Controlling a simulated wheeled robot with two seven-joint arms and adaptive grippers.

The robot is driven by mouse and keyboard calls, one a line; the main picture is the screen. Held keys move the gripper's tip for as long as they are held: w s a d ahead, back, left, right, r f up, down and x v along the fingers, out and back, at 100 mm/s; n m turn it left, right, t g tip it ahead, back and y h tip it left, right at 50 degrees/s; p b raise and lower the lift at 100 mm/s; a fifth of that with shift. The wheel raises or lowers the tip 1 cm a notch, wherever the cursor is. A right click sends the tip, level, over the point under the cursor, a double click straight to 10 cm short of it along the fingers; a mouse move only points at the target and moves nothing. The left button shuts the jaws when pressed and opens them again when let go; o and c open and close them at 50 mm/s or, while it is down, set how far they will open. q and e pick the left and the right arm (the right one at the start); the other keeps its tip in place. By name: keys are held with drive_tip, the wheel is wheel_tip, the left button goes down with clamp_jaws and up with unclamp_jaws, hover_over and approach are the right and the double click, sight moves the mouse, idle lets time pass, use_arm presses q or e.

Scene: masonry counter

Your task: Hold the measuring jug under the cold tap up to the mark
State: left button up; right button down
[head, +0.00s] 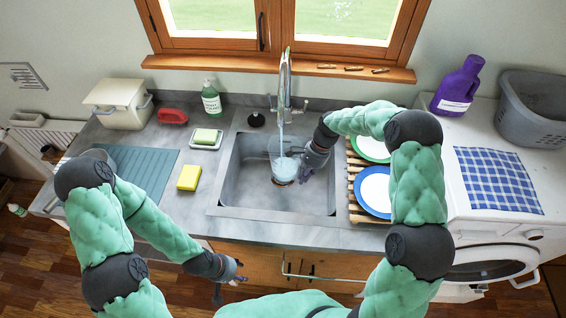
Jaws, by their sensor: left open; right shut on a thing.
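The clear measuring jug (286,163) is in the sink basin, under the tap (284,85). A stream of water (281,135) falls from the spout into it, and pale water shows inside. The mark on the jug is too small to make out. My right gripper (308,167) is shut on the jug at its right side. My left gripper (230,283) is open and empty, low in front of the counter's front edge and away from the sink.
The grey sink (235,190) has walls around the jug. A wooden rack (357,205) with plates stands close on the right. A yellow sponge (189,177), a soap bottle (211,100) and a blue-grey mat (150,170) lie to the left. A cabinet rail (325,279) is near my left gripper.

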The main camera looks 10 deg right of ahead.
drive_tip(key=shift+a, duration=0.6)
drive_tip(key=shift+d, duration=0.2)
drive_tip(key=shift+w+d, duration=0.1)
drive_tip(key=shift+d, duration=0.3)
drive_tip(key=shift+a, duration=0.1)
idle(0.4)
drive_tip(key=shift+a+r+p, duration=0.1)
drive_tip(key=shift+a+p, duration=0.25)
drive_tip(key=shift+a, duration=0.1)
drive_tip(key=shift+d, duration=0.15)
